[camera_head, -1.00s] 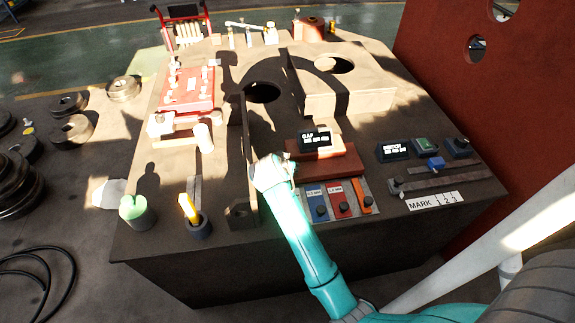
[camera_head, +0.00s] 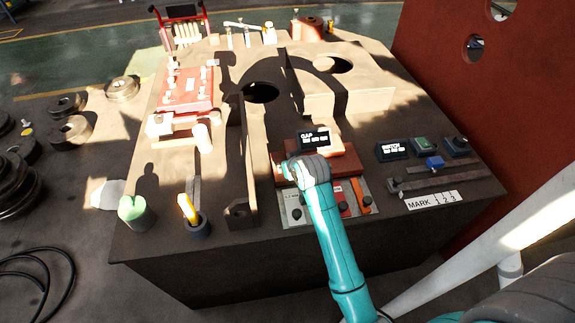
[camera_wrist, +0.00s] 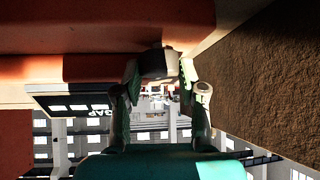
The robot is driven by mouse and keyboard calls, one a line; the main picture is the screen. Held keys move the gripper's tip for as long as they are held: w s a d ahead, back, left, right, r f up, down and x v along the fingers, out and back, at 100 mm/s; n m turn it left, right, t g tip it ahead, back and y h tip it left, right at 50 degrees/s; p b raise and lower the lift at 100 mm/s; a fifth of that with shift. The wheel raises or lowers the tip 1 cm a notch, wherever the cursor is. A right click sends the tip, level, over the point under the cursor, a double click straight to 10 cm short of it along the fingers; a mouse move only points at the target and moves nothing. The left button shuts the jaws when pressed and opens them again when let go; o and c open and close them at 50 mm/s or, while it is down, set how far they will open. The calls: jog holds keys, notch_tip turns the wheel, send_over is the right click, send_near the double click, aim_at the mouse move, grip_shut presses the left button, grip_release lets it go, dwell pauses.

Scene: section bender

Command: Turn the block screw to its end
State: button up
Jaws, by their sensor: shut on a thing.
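My gripper (camera_wrist: 158,80) is shut on a small pale and dark head, taken to be the block screw (camera_wrist: 157,62), in the wrist view. The head sits between both fingertips, close to a red-brown block. In the head view my gripper (camera_head: 282,169) is at the left end of the red-brown block (camera_head: 345,168), which bears the black GAP display (camera_head: 314,139). There my wrist hides most of the screw, and its turn angle cannot be told. The GAP display also shows upside down in the wrist view (camera_wrist: 80,104); its digits are too small to read.
An upright dark plate (camera_head: 250,165) stands just left of my gripper. Coloured gauge pieces, among them an orange one (camera_head: 361,193), lie in front of the block, partly behind my arm. The SWITCH display (camera_head: 392,150) and a green button (camera_head: 424,145) are at the right.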

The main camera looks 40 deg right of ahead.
jog(key=shift+n+y, duration=0.3)
jog(key=shift+n, duration=0.1)
jog(key=o, duration=1.1)
jog(key=shift+o, duration=0.2)
jog(key=v, duration=1.2)
jog(key=shift+s+f, duration=0.1)
jog(key=shift+f, duration=0.05)
